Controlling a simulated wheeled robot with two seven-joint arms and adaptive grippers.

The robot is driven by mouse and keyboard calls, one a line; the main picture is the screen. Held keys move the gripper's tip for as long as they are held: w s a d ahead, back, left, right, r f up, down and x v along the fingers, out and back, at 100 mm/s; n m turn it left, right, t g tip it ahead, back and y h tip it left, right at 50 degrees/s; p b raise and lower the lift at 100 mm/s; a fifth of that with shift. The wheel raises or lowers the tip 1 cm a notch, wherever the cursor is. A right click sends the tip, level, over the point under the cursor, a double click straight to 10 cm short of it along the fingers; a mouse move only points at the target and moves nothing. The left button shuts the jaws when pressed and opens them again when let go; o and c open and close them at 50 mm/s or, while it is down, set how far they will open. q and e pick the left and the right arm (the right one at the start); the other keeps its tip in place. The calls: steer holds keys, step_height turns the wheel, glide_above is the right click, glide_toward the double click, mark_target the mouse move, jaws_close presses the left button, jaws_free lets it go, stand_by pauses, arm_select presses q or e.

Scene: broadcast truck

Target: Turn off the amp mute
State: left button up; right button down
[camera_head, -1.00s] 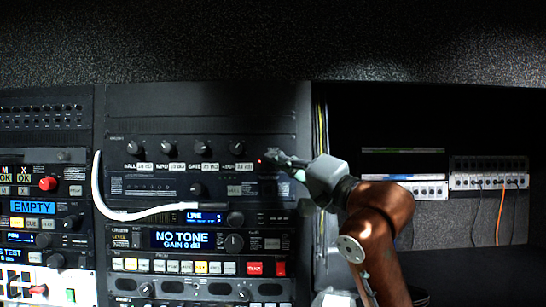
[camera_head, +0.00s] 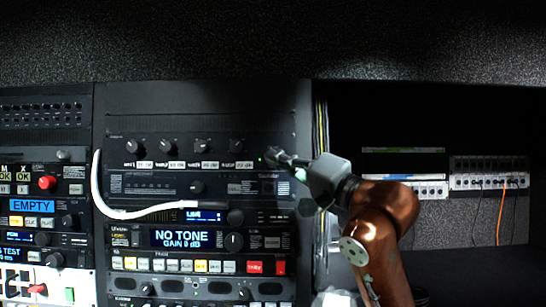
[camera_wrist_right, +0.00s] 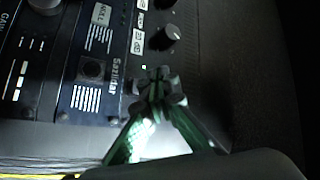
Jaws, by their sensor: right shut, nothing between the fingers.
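The rack unit with a row of several knobs and white value labels (camera_head: 183,157) is at the upper middle of the head view. I cannot read which unit is the amp. A small green light (camera_head: 260,159) glows at the right end of that row; it also shows in the wrist view (camera_wrist_right: 144,67). My right gripper (camera_head: 272,155) is shut and empty, its tips just right of the light, against or close to the panel. In the wrist view the closed fingertips (camera_wrist_right: 158,82) hide part of the panel. My left gripper is out of view.
Below are a unit with a square dark button (camera_wrist_right: 92,69), a NO TONE display (camera_head: 182,239) and coloured buttons. A white cable (camera_head: 98,195) hangs across the rack's left side. A knob (camera_wrist_right: 165,37) is close to my fingertips. A dark recess with sockets (camera_head: 489,180) lies right.

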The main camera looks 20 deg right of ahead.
steer(key=s, duration=0.1)
steer(key=s+a+b, duration=0.1)
steer(key=s, duration=0.1)
steer(key=s+b, duration=0.1)
steer(key=s, duration=0.1)
steer(key=shift+a+f, duration=0.2)
steer(key=shift+f, duration=0.1)
steer(key=shift+w+r, duration=0.1)
